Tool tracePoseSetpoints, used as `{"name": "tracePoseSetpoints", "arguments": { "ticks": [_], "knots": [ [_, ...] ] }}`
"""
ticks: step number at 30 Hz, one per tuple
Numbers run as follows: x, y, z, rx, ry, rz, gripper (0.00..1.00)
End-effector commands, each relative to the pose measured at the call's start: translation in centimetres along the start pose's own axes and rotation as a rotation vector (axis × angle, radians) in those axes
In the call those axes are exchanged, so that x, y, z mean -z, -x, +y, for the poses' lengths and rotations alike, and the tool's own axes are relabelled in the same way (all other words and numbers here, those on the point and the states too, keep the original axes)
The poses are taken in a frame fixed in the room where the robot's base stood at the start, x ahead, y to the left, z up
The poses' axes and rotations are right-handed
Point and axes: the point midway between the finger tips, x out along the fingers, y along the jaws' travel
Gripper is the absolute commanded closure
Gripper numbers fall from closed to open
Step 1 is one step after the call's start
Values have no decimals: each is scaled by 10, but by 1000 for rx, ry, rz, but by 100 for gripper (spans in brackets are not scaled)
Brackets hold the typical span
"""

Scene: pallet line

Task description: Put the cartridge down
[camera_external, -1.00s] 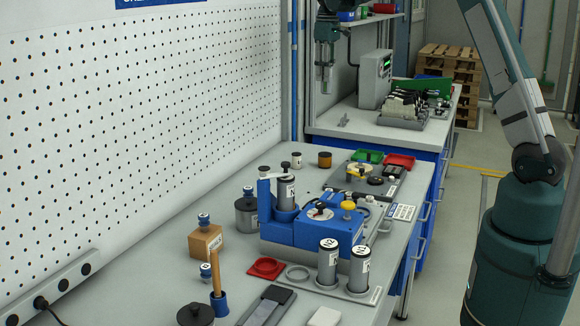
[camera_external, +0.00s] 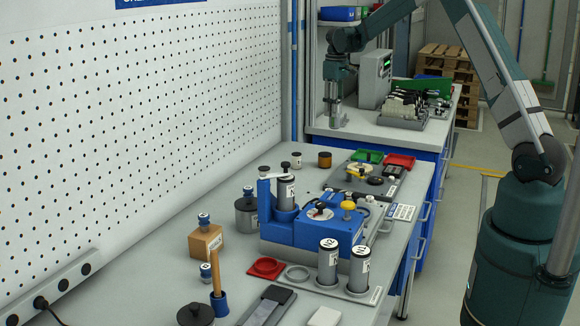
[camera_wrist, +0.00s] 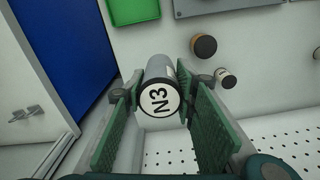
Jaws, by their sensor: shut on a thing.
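The cartridge (camera_wrist: 162,97), a grey cylinder with a white end marked N3, is upright between the green-padded fingers of my gripper (camera_wrist: 160,90) in the wrist view. My gripper (camera_external: 336,98) is shut on it. In the external view the grey cartridge (camera_external: 337,120) hangs below the fingers, in line with the far bench. The wrist view shows the bench's far end under it; I cannot tell how high it is. Two other grey cartridges (camera_external: 328,262) (camera_external: 360,268) stand at the near bench's front, and another (camera_external: 286,192) stands in the blue fixture (camera_external: 315,232).
A green tray (camera_wrist: 133,10), an amber jar (camera_wrist: 204,46) and a small dark-topped jar (camera_wrist: 225,78) are near the gripper. The pegboard (camera_external: 140,120) runs along the left. A grey box (camera_external: 375,78) stands on the far bench. Bare bench lies around the jars.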

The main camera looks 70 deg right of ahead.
Motion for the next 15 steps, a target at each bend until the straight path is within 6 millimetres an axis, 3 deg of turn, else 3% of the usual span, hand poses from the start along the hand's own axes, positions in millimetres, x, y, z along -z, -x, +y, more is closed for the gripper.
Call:
{"name": "tracePoseSetpoints", "arguments": {
  "ticks": [6, 15],
  "knots": [
    [0, -28, 0, 0, 0, 0, 87],
    [0, -32, 0, 0, 0, 0, 87]
  ]
}}
